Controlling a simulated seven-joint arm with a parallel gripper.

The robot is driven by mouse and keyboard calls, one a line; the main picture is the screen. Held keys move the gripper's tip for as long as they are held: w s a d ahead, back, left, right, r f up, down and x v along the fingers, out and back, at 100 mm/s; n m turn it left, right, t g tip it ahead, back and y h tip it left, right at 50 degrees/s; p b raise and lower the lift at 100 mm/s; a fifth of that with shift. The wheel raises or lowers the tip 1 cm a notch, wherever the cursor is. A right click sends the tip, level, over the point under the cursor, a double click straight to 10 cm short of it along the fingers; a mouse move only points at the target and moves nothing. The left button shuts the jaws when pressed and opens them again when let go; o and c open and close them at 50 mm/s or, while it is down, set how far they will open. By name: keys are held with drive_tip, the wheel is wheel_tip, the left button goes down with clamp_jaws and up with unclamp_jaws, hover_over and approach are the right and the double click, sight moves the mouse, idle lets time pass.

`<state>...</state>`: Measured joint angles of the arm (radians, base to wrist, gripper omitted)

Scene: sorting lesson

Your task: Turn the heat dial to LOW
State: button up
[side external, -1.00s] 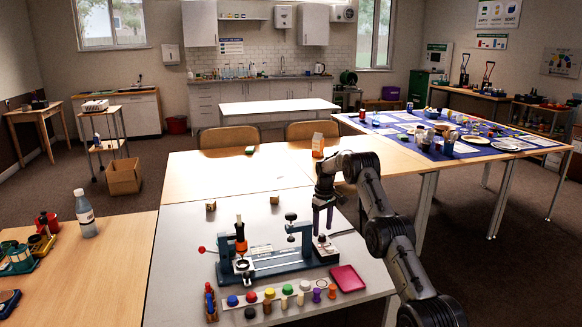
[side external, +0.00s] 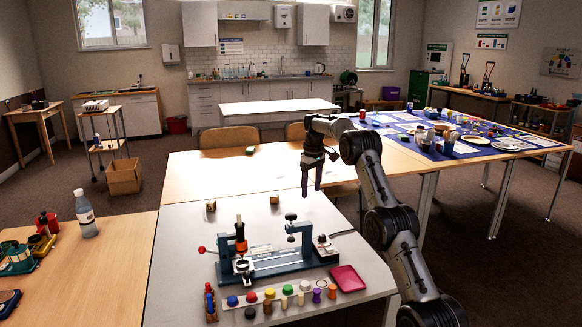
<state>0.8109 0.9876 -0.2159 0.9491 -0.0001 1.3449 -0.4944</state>
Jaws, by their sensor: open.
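A blue-based bench apparatus (side external: 268,268) stands on the grey table top. At its right end is a small pale control box (side external: 327,250) with a dark round knob (side external: 322,239) on it, which looks like the heat dial. Its markings and setting are too small to read. My gripper (side external: 311,192) hangs above the table, behind and higher than the box, with its fingers pointing down. It is open, empty and touches nothing.
A red tray (side external: 347,279) lies right of the apparatus. A row of coloured pegs (side external: 285,297) lies in front of it. Two small wooden blocks (side external: 211,205) (side external: 274,199) sit behind. A red-tipped lever (side external: 202,249) sticks out left.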

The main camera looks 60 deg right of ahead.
drive_tip(key=w+a+r+n+t, duration=0.1)
drive_tip(key=w+a+r, duration=0.2)
drive_tip(key=a+r, duration=0.5)
drive_tip(key=shift+w+a+r+n+h, duration=0.15)
drive_tip(key=shift+a+r+n+h, duration=0.2)
drive_tip(key=shift+r, duration=0.6)
drive_tip(key=shift+d, duration=0.1)
drive_tip(key=m+t+h, duration=0.2)
drive_tip(key=m, duration=0.4)
approach(322, 236)
drive_tip(key=x, duration=0.8)
drive_tip(key=shift+w+d+f, duration=0.1)
drive_tip(key=shift+d+f, duration=0.15)
clamp_jaws()
